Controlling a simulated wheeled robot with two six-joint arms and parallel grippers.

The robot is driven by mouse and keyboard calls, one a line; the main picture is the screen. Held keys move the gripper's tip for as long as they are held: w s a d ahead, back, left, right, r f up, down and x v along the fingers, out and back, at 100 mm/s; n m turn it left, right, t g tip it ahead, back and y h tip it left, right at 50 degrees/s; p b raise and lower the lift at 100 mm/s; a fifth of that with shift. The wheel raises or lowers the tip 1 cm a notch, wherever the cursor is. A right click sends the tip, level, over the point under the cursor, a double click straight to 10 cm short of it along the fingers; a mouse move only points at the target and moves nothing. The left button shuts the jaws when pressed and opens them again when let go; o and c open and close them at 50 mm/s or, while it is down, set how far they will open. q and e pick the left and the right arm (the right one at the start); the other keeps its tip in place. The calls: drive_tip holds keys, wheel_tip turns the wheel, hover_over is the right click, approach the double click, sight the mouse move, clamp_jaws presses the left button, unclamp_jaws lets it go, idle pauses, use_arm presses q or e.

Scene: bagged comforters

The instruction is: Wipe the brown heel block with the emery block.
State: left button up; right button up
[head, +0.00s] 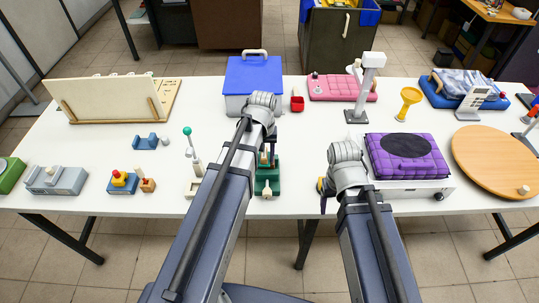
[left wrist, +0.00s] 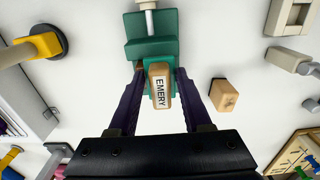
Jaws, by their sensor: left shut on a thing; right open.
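My left gripper (left wrist: 159,84) is shut on the emery block (left wrist: 161,86), a small tan block with a white "EMERY" label. It is over the green vise (left wrist: 150,47), which also shows in the head view (head: 267,181), partly behind my left arm. A sliver of brown shows in the vise beside the emery block. A loose brown block (left wrist: 225,95) with a dark mark sits on the table beside the vise. I cannot tell which brown piece is the heel block, nor whether the emery block touches anything. My right gripper (head: 324,187) is open at the table's front edge.
A blue-lidded box (head: 254,78) stands behind the vise. A purple bagged comforter (head: 405,156) lies on a white scale to the right. A pale tray (left wrist: 291,16) with a square hole is near the vise. The white table (head: 110,150) is clear in places.

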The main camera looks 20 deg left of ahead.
use_arm(q)
drive_tip(key=shift+s+a, duration=0.1)
drive_tip(key=shift+a, duration=0.2)
drive_tip(key=shift+r+p, duration=0.65)
drive_tip(key=shift+p, duration=0.05)
wheel_tip(320, 180, up, 4)
drive_tip(key=p, duration=0.3)
drive_tip(key=shift+f+p, duration=0.15)
drive_tip(key=shift+p, duration=0.25)
drive_tip(key=shift+f, duration=0.15)
